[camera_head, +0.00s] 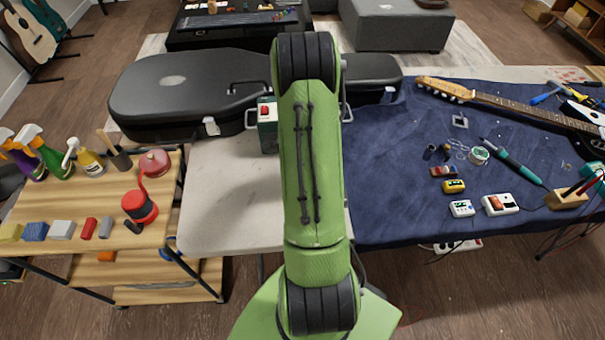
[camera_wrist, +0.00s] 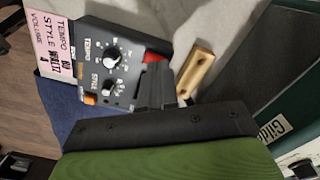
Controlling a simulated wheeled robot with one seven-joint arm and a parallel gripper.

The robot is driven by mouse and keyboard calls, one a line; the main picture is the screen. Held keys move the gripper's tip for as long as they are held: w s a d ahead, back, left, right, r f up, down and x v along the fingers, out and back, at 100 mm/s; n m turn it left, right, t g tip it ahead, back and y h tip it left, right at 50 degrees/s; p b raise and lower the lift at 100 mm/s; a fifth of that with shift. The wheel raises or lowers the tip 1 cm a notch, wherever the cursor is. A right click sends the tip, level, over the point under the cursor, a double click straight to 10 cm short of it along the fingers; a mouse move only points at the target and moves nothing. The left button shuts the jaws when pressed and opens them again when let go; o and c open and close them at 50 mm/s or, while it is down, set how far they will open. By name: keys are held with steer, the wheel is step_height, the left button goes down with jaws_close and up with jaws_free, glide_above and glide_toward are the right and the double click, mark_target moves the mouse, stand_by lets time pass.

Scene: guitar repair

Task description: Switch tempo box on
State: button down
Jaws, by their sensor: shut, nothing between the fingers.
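The tempo box (camera_wrist: 105,62) shows in the wrist view as a dark panel with white-topped knobs and printed "TEMPO" and "STYLE" words. A pink label (camera_wrist: 58,52) sits at its left end. A red part (camera_wrist: 152,57) shows at its right edge, partly hidden by my fingers. My gripper (camera_wrist: 160,78) is shut and empty, with its dark fingertips over the right side of the panel, close to the red part. I cannot tell if they touch. In the head view, a small dark green box (camera_head: 268,137) with a red top part stands left of my arm, which partly hides it; my gripper is hidden there.
A black guitar case (camera_head: 190,85) lies behind the box. The pale tabletop (camera_head: 225,195) in front is clear. A blue cloth (camera_head: 385,190) at the right holds a guitar, tools and small devices. A wooden cart (camera_head: 75,205) with bottles stands at the left.

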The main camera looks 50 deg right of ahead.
steer(key=shift+f+b, duration=0.45)
steer(key=shift+f, duration=0.1)
steer(key=shift+r, duration=0.1)
step_height(320, 180, up, 7)
steer(key=p, duration=0.5)
stand_by(0.6)
